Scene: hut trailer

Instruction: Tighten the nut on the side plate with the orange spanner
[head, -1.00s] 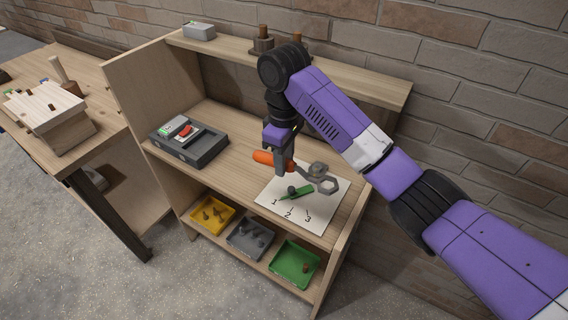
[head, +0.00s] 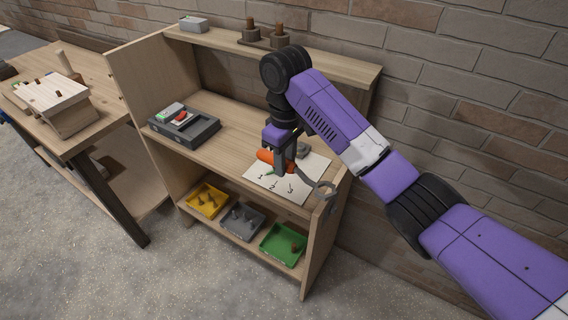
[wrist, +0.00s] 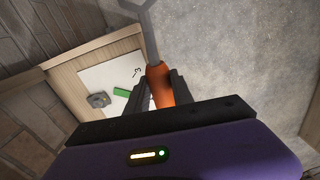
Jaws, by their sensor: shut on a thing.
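The orange spanner (head: 319,186) has an orange grip and a grey shaft with a ring-like head. My gripper (head: 280,165) is shut on its orange grip, above the bench top near its right end. The grey head reaches out over the right side panel (head: 324,235) of the bench. In the wrist view the orange grip (wrist: 160,87) sits between the fingers of my gripper (wrist: 157,92), and the shaft runs up past the bench edge over the floor. I cannot make out a nut or a separate side plate; the panel's outer face is hidden.
A numbered white sheet (head: 287,191) lies below my gripper, with a green piece (wrist: 121,92) and a grey part (wrist: 98,99). Yellow (head: 207,201), grey (head: 242,221) and green (head: 282,246) trays stand on the lower shelf. Floor right of the bench is clear.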

